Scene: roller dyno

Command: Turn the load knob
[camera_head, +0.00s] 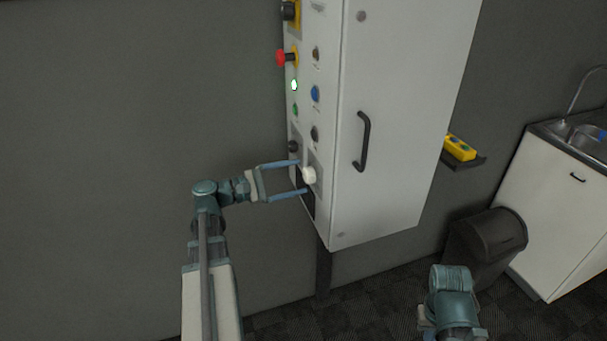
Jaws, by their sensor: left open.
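A white knob (309,175) sticks out from the lower part of the control panel on the narrow side of the white cabinet (385,130). I take it to be the load knob; its label is too small to read. My left gripper (301,176) is open, with its two blue fingers pointing right. One finger lies above the knob and the other below it in the picture. I cannot tell whether either finger touches the knob. My right arm shows at the bottom right, but its fingers do not show.
The panel also carries a red emergency button (286,57), a blue button (315,93), a lit green lamp (294,85) and a dark knob (293,146) close to the upper finger. A black door handle (363,141), a dark bin (487,236) and a sink unit (560,205) stand to the right.

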